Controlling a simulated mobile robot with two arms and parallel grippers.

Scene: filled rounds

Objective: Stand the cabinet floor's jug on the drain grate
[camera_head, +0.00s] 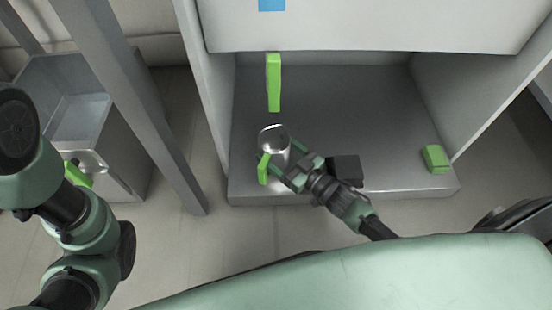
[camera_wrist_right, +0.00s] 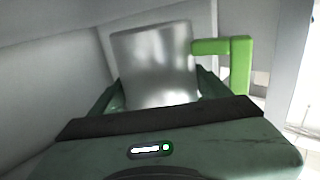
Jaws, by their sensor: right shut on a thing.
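The jug (camera_head: 273,138) is a shiny metal cylinder with a green handle (camera_head: 264,168). It is at the front left of the cabinet floor (camera_head: 330,95); I cannot tell whether it touches the floor. My right gripper (camera_head: 284,163) is shut on the jug's body from the front right. In the right wrist view the jug (camera_wrist_right: 155,65) stands between the fingers, with its handle at the right and its lower part hidden. My left arm shows at the left, but its gripper cannot be made out. I cannot make out a drain grate.
A green bar (camera_head: 273,82) is behind the jug, below the white upper panel (camera_head: 360,25). A green block (camera_head: 435,158) lies at the right of the cabinet floor. A dark box (camera_head: 345,168) is beside my right gripper. A grey post (camera_head: 135,100) and metal basin (camera_head: 85,112) are left.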

